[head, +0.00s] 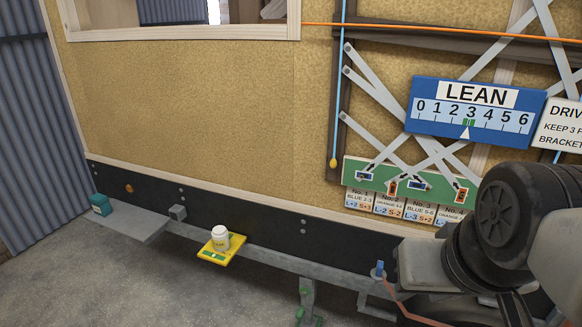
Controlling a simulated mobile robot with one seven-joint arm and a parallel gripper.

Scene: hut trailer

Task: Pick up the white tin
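The white tin (220,238) stands upright on a small yellow platform (233,248) that juts out from the grey rail at the foot of the wall. It is a small white cylinder with a yellowish label low on its side. My arm shows at the right edge of the head view, well apart from the tin. My gripper itself is not in view.
A blue LEAN board (474,112) and crossed grey straps hang on the wall at right. Floor at lower left is clear.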

